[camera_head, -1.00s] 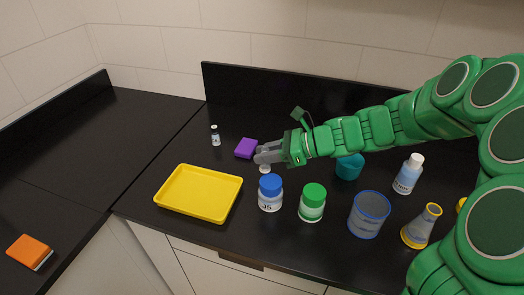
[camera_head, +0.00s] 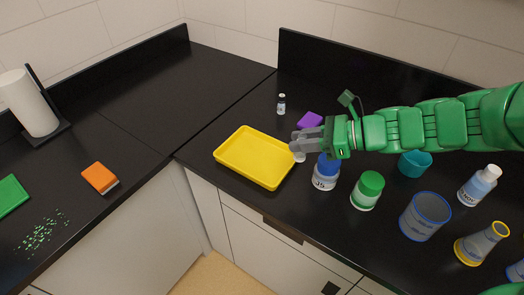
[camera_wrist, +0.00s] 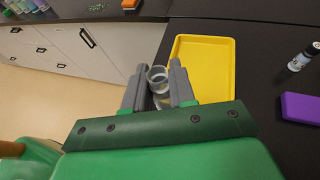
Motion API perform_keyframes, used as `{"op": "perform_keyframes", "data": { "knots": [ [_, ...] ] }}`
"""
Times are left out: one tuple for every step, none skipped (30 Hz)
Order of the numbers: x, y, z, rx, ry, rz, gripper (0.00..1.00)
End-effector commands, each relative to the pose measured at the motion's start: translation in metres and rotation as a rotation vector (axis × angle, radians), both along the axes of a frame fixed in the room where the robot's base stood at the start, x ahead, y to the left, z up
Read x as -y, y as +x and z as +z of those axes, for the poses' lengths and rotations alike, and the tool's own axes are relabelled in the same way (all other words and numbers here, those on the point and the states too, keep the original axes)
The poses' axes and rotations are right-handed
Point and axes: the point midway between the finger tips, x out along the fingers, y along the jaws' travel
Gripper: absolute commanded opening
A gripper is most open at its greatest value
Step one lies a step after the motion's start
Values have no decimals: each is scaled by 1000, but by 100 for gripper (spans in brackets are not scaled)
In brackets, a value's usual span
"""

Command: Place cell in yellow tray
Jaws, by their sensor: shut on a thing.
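My gripper (camera_head: 301,143) is shut on a small clear cell (camera_wrist: 157,74), a short round glass-like piece whose open rim shows between the fingers in the wrist view. In the head view the cell's pale lower end shows just below the fingertips (camera_head: 299,158). The yellow tray (camera_head: 222,158) is a shallow rectangular tray on the black counter, with nothing in it. The gripper and cell are at the tray's right edge in the head view. In the wrist view the tray (camera_wrist: 232,88) lies just right of the fingers. The height of the cell above the counter is unclear.
A blue-capped jar (camera_head: 325,179) stands close below the gripper, beside a green-capped jar (camera_head: 367,192). A purple block (camera_head: 310,120) and a small vial (camera_head: 281,105) stand behind. A beaker (camera_head: 424,218) and flasks are at right.

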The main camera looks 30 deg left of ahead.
Motion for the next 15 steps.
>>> {"op": "perform_keyframes", "data": {
  "knots": [
    [-9, -10, 1, 0, 1, 30, 0],
    [-14, -14, 1, 0, 1, 43, 0],
    [-19, -21, 2, 1, 1, 63, 0],
    [-23, -26, 2, 1, 0, 77, 0],
    [-27, -30, 2, 0, 0, 91, 0],
    [-31, -36, 2, 1, -1, 106, 0],
    [-34, -39, 3, 0, -1, 118, 0],
    [-36, -43, 3, 0, -1, 127, 0],
    [-39, -47, 3, 0, -1, 138, 0],
    [-41, -50, 3, 0, -1, 146, 0],
    [-43, -52, 3, -1, -1, 152, 0],
    [-45, -54, 4, 0, -1, 159, 0],
    [-46, -56, 4, -1, -1, 163, 0],
    [-47, -57, 4, -1, -1, 166, 0],
    [-48, -57, 3, 0, -1, 170, 0]
  ]
}}
